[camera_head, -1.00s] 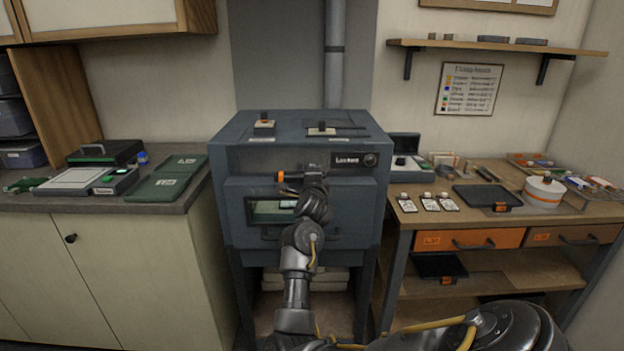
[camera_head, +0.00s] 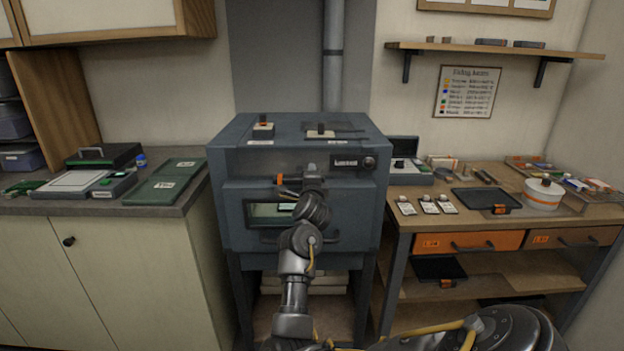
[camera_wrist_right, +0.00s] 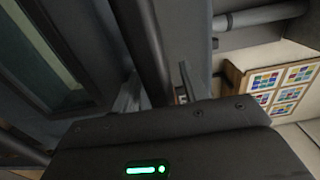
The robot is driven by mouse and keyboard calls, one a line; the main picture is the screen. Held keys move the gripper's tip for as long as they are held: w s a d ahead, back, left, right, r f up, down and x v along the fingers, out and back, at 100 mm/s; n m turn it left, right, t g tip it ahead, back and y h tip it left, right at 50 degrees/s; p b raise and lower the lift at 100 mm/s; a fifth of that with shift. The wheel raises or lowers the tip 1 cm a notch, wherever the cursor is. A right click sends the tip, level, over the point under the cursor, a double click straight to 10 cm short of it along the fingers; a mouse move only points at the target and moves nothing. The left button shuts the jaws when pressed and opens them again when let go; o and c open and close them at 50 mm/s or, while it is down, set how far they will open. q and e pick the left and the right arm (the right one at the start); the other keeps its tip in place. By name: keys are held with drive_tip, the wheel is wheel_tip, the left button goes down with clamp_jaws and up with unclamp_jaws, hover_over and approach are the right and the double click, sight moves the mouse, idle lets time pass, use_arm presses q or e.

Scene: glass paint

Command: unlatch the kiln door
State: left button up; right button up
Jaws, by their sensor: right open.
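The blue-grey kiln (camera_head: 235,165) stands in the middle, its door (camera_head: 360,215) closed. The door has a window (camera_head: 262,212) and a handle bar low down. The latch, with an orange end (camera_head: 280,180), lies across the front above the window; my right wrist partly covers it. My right gripper (camera_wrist_right: 158,92) is open at the latch, its fingers on either side of a dark bar (camera_wrist_right: 148,45) in the wrist view. I cannot tell whether they touch it. The door window also shows in the wrist view (camera_wrist_right: 35,55). My left gripper is not in view.
A small display (camera_head: 345,162) on the kiln front appears to read "Locked". A counter (camera_head: 60,203) with trays and green folders stands left. A wooden workbench (camera_head: 395,218) with tiles, a black tray and a white pot stands right. My right arm crosses the lower front.

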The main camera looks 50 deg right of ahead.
drive_tip(key=b+v, duration=0.1)
drive_tip(key=v, duration=0.6)
drive_tip(key=shift+a, duration=0.2)
drive_tip(key=shift+s, duration=0.15)
